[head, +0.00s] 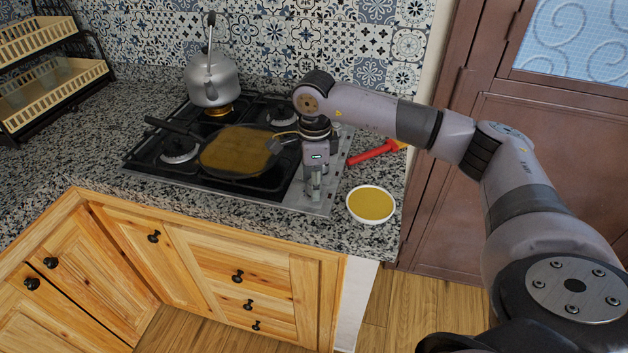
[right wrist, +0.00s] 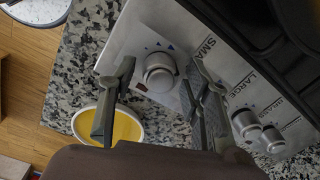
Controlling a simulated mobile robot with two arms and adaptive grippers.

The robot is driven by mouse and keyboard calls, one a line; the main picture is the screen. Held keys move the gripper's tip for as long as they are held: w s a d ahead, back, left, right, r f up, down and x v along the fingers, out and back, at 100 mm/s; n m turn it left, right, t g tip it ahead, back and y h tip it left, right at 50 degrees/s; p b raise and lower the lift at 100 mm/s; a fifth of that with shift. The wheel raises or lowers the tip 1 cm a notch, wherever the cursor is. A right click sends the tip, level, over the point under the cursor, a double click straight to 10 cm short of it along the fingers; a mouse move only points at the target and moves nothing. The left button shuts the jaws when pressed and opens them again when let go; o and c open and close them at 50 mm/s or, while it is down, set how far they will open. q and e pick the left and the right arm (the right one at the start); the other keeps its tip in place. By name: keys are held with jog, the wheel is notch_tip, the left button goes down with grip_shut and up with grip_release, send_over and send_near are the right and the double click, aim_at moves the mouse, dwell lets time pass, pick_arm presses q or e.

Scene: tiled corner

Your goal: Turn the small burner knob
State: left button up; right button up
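My right gripper (head: 315,195) points down over the stove's control panel (head: 325,198) at its front right corner. In the right wrist view the gripper (right wrist: 160,66) is open. Its two fingers are spread on either side of a round silver knob (right wrist: 159,72), with gaps between fingers and knob. The word "SMALL" is printed beside this knob, partly covered by a finger. Two more silver knobs (right wrist: 246,123) (right wrist: 273,138) stand further right on the panel. In the head view the gripper hides most of the knob area. My left gripper is not in view.
A frying pan (head: 235,150) with brown contents sits on the stove. A kettle (head: 208,80) stands over an orange glow at the back left. A white bowl of yellow stuff (head: 371,204) stands right of the gripper. A red-handled utensil (head: 373,152) lies behind the bowl.

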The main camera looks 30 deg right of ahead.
notch_tip(320, 180, up, 12)
jog(key=shift+s+a+f, duration=0.1)
jog(key=shift+s+a, duration=0.05)
dwell(0.6)
jog(key=shift+c, duration=0.8)
jog(key=p, duration=0.5)
jog(key=shift+w, duration=0.35)
jog(key=c, duration=0.4)
notch_tip(320, 180, down, 3)
jog(key=n+p, duration=0.1)
jog(key=p, duration=0.6)
jog(key=c, duration=0.5)
jog(key=shift+s+f+n+p, duration=0.15)
jog(key=shift+f+n+p, duration=0.15)
jog(key=shift+f+p, duration=0.45)
grip_shut()
jog(key=shift+f+b, duration=0.65)
jog(key=shift+f, duration=1)
